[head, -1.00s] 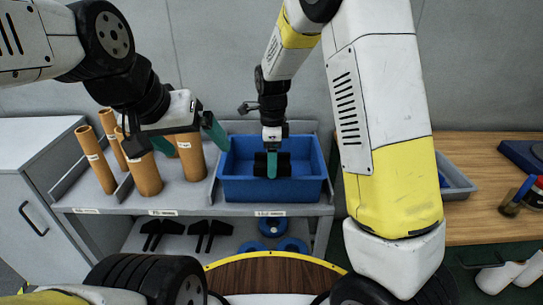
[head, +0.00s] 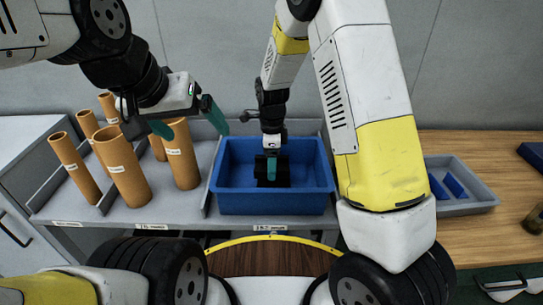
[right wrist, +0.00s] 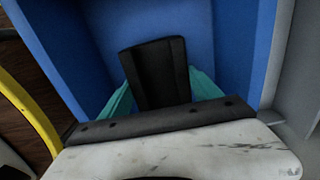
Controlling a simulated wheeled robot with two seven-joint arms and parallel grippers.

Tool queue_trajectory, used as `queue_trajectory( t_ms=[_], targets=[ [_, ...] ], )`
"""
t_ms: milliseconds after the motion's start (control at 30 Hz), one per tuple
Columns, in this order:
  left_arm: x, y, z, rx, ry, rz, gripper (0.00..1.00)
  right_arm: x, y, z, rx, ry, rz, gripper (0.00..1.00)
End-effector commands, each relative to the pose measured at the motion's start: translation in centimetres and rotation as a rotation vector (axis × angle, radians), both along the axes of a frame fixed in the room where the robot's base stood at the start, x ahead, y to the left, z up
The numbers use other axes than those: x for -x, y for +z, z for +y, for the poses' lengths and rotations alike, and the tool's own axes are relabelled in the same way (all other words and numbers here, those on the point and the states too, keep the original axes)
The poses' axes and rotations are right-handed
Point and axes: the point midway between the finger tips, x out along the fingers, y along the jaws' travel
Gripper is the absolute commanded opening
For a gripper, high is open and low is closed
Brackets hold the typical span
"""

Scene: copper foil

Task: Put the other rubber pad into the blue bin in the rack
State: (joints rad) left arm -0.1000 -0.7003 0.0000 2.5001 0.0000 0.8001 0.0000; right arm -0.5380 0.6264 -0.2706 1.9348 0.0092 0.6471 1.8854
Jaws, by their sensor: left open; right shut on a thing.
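The blue bin (head: 235,203) stands on the top shelf of the grey rack (head: 180,213). My right gripper (head: 271,177) reaches down into the bin. It is shut on a black rubber pad (head: 283,171), which also shows between the teal fingers in the right wrist view (right wrist: 155,75). The pad is inside the bin's walls; whether it touches the floor I cannot tell. My left gripper (head: 188,118) is open and empty, above the shelf left of the bin, near the tan tubes.
Several tan tubes (head: 122,170) stand on the shelf left of the bin. At the right, a wooden table (head: 470,240) holds a grey tray (head: 477,201) with blue pieces in it. A grey cabinet (head: 25,190) stands at the far left.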

Motion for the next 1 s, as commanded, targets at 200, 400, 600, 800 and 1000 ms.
queue_trajectory(
  t_ms=[200, 400, 600, 800, 1000],
  targets=[
    [0.0, 0.0, 0.0, 0.000, 0.000, 0.000, 0.94, 0.0, -3.0, 0.0, 0.001, 0.000, 0.002, 0.25],
    [0.0, 0.0, 0.0, 0.000, 0.000, 0.000, 0.94, 0.0, -3.1, 0.0, 0.000, 0.000, 0.000, 0.25],
    [0.0, 0.0, 0.0, 0.000, 0.000, 0.000, 0.94, 0.0, -3.5, 0.0, 0.000, 0.000, 0.001, 0.25],
    [0.0, 0.0, 0.0, 0.000, 0.000, 0.000, 0.94, 0.0, -3.8, 0.0, 0.000, 0.000, 0.000, 0.86],
    [0.0, 0.0, 0.0, 0.000, 0.000, 0.000, 0.94, 0.0, -3.8, 0.0, 0.000, 0.000, 0.001, 0.94]
  ],
)
